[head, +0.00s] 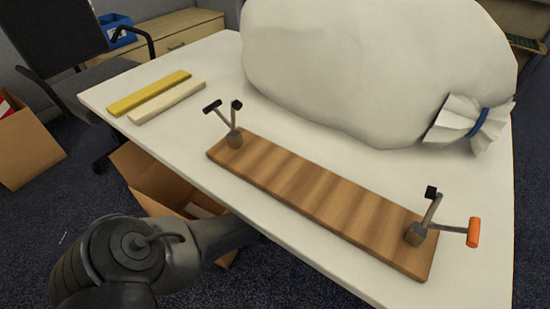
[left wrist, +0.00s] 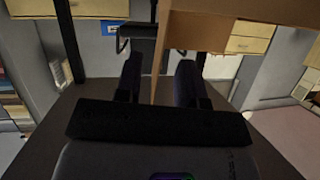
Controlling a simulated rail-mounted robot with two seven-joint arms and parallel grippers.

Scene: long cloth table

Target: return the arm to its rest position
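My left arm (head: 140,255) comes in at the bottom left of the head view, low beside the table's front edge. Its far end passes out of sight at the table edge, so the head view does not show its fingers. In the left wrist view my left gripper (left wrist: 160,82) has its two dark fingers apart, with nothing visibly clamped. A brown panel edge (left wrist: 172,50) shows beyond and between the fingers; I cannot tell whether it passes between them. My right arm and gripper are in neither view.
The white table (head: 180,145) bears a wooden board (head: 310,190) with levers at both ends, a large white bag (head: 375,65), a yellow bar (head: 150,92) and a cream bar (head: 168,102). An open cardboard box (head: 160,190) stands below the table edge, close to my arm.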

